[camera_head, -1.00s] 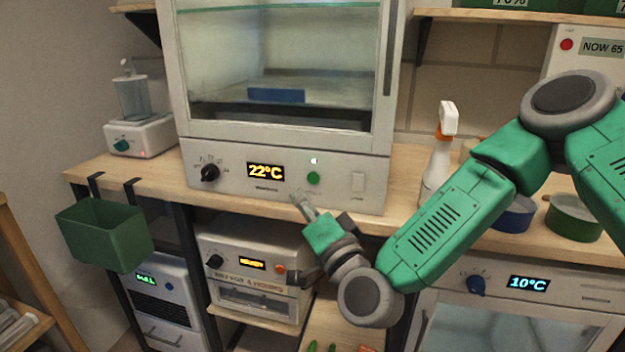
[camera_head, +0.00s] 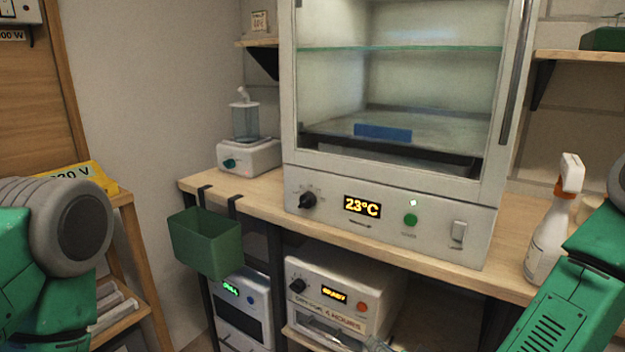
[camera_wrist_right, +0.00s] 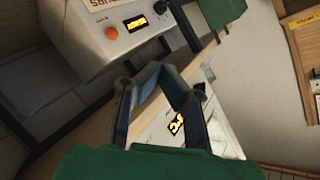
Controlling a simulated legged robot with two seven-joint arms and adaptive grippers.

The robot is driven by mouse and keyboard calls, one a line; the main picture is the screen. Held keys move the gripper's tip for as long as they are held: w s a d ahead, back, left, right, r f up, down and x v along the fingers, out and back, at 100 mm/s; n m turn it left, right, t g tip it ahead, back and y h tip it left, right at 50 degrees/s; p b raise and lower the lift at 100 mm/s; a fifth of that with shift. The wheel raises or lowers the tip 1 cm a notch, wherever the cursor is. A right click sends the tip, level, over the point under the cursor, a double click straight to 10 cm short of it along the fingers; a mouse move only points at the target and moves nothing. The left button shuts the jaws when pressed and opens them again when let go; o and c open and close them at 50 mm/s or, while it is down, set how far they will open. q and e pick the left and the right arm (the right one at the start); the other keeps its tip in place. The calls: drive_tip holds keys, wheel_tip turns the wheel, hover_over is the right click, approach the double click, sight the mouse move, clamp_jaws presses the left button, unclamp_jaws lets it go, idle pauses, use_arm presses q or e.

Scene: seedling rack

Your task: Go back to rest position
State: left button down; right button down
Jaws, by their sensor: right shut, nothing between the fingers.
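My right gripper (camera_head: 380,345) barely shows at the bottom edge of the head view, in front of the lower drying oven. In the right wrist view the right gripper (camera_wrist_right: 158,73) has its two dark fingers closed together at the tips, with nothing between them. My right arm enters the head view from the lower right, over the worktop's front edge. My left arm shows at the left edge, and its gripper is out of the frame. The large incubator (camera_head: 390,225) reads 23°C, with a lit green lamp above its green button (camera_head: 410,220).
A green bin (camera_head: 205,245) hangs from the worktop (camera_head: 255,195) front. The drying oven (camera_head: 340,285) sits below. A spray bottle (camera_head: 553,235) stands right of the incubator, and a white device (camera_head: 248,157) left. A wooden rack (camera_head: 128,250) stands near my left arm.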

drive_tip(key=s+d+f+n+g, duration=0.25)
drive_tip(key=s+f+g, duration=0.25)
drive_tip(key=s+f, duration=0.45)
drive_tip(key=s+d+f+g+h, duration=0.2)
drive_tip(key=s+d, duration=0.2)
drive_tip(key=s, duration=0.2)
drive_tip(key=s+d+f+n+g+h+p, duration=0.1)
drive_tip(key=s+d+f+g+h, duration=0.1)
drive_tip(key=s+d, duration=0.3)
drive_tip(key=s+d+f+n+g+h, duration=0.1)
drive_tip(key=s+d+f+g, duration=0.2)
drive_tip(key=s, duration=0.3)
drive_tip(key=shift+s+d+f+g+h, duration=0.3)
drive_tip(key=shift+s+d+f+h, duration=0.1)
drive_tip(key=shift+d+f, duration=0.25)
drive_tip(key=shift+r+n, duration=0.1)
drive_tip(key=shift+n, duration=0.15)
